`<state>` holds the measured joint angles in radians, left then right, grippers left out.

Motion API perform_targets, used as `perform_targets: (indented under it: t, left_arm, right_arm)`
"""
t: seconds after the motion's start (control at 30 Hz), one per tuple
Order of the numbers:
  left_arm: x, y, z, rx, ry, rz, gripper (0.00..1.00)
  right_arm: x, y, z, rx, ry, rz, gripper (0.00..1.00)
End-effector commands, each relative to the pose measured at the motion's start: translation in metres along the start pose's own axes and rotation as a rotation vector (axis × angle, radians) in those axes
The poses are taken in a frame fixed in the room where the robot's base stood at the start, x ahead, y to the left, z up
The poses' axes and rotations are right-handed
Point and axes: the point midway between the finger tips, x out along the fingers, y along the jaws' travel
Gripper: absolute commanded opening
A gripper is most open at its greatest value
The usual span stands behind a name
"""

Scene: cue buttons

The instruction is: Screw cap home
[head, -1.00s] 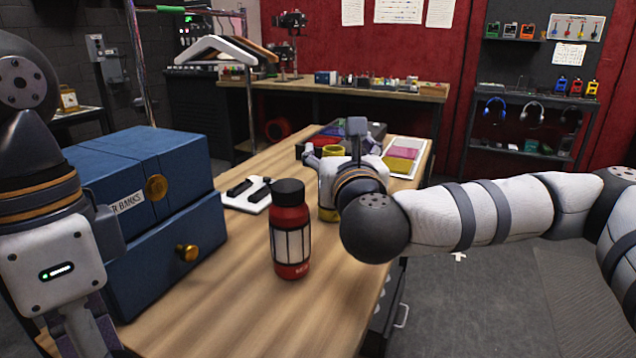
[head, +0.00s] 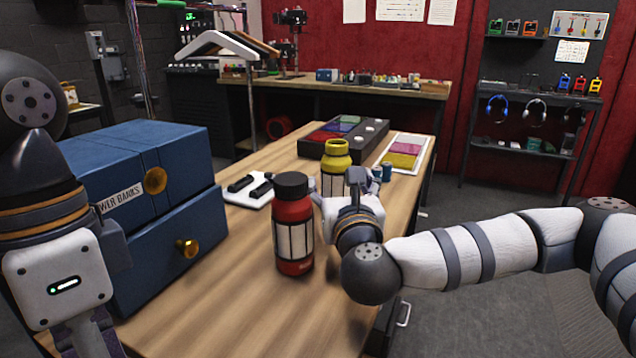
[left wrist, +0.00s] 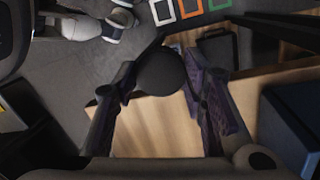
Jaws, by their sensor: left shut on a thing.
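A red bottle (head: 292,225) with a black top stands upright on the wooden table. A yellow bottle (head: 336,153) stands behind it, its lower part partly hidden by my right gripper. My left gripper (left wrist: 163,78) is shut on a dark round cap (left wrist: 159,70), seen between its fingers in the left wrist view. In the head view its fingers are cut off at the lower left, and the cap does not show there. My right gripper (head: 347,190) is just in front of the yellow bottle, its fingers looking spread; contact cannot be told.
A blue drawer cabinet (head: 150,190) with brass knobs takes the left of the table. A white tray with black pieces (head: 246,192) lies beside it. A dark box with coloured panels (head: 343,135), a coloured card (head: 405,152) and a small blue cylinder (head: 387,173) are behind. The front table is clear.

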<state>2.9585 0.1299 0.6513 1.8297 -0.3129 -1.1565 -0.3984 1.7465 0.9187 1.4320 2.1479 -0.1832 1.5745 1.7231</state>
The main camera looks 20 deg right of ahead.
Motion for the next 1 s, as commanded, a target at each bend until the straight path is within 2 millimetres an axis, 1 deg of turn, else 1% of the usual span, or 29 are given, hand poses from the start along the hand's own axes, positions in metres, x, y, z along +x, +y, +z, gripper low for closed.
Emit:
perform_targets:
  t: [0.07, 0.13, 0.3, 0.4, 0.5, 0.8, 0.83, 0.87, 0.9, 0.97, 1.0]
  left_arm:
    - [0.000, 0.000, 0.000, 0.000, 0.000, 0.000, 0.25]
    - [0.001, 0.000, 0.000, 0.000, 0.000, 0.001, 0.25]
    - [0.003, -0.001, 0.000, 0.000, -0.002, 0.005, 0.25]
    - [0.004, -0.001, -0.001, 0.000, -0.003, 0.007, 0.25]
    - [0.004, -0.001, -0.001, 0.000, -0.003, 0.007, 0.25]
    - [0.004, -0.001, -0.001, 0.000, -0.003, 0.006, 0.25]
    - [0.004, -0.001, -0.001, 0.000, -0.003, 0.006, 0.25]
    - [0.004, -0.001, -0.001, 0.000, -0.003, 0.006, 0.25]
    - [0.004, -0.001, -0.001, 0.000, -0.003, 0.006, 0.25]
    - [0.004, -0.001, -0.001, 0.000, -0.003, 0.006, 0.25]
    - [0.004, -0.001, -0.001, 0.000, -0.003, 0.006, 0.25]
  right_arm:
    - [0.002, 0.000, 0.000, 0.000, 0.000, 0.000, 0.70]
    - [0.009, -0.001, 0.000, 0.000, 0.000, -0.002, 0.70]
    - [0.040, 0.000, -0.001, 0.000, 0.001, -0.002, 0.70]
    - [0.053, 0.000, 0.000, 0.000, 0.000, -0.001, 0.70]
    - [0.058, 0.000, 0.000, 0.000, 0.000, 0.000, 0.70]
    - [0.058, 0.000, 0.000, 0.000, 0.000, 0.001, 0.70]
    - [0.058, 0.000, 0.000, 0.000, 0.000, 0.000, 0.65]
    - [0.058, 0.000, 0.000, 0.000, 0.000, 0.000, 0.59]
    - [0.058, 0.000, 0.000, 0.000, 0.000, 0.000, 0.50]
    - [0.058, 0.000, 0.000, 0.000, 0.000, 0.000, 0.36]
    - [0.058, 0.000, 0.000, 0.000, 0.000, 0.000, 0.27]
